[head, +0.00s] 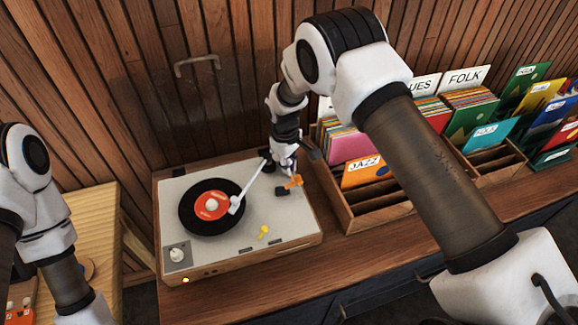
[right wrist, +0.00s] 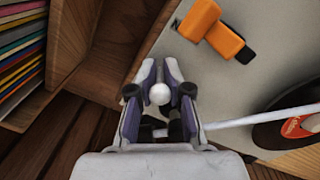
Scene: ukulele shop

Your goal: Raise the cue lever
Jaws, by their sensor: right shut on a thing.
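The record player (head: 295,232) stands on the wooden counter, with a black record with a red label (head: 196,198) on its platter. The white tonearm (head: 250,186) reaches from the back right corner to the record's right edge. My right gripper (head: 286,163) is over that back right corner. In the right wrist view, the right gripper (right wrist: 159,92) is shut on a small white ball knob (right wrist: 159,94), apparently the cue lever's end. The lever's stem is hidden behind the fingers. An orange and black part (head: 293,182) lies just in front of the gripper. My left gripper is out of view.
Wooden record bins (head: 365,215) with several sleeves stand right of the player, close to my right gripper. A slatted wall (head: 110,80) is behind. A yellow part (head: 264,231) and a silver knob (head: 177,255) sit on the player's front. A pale wooden table (head: 85,215) is left.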

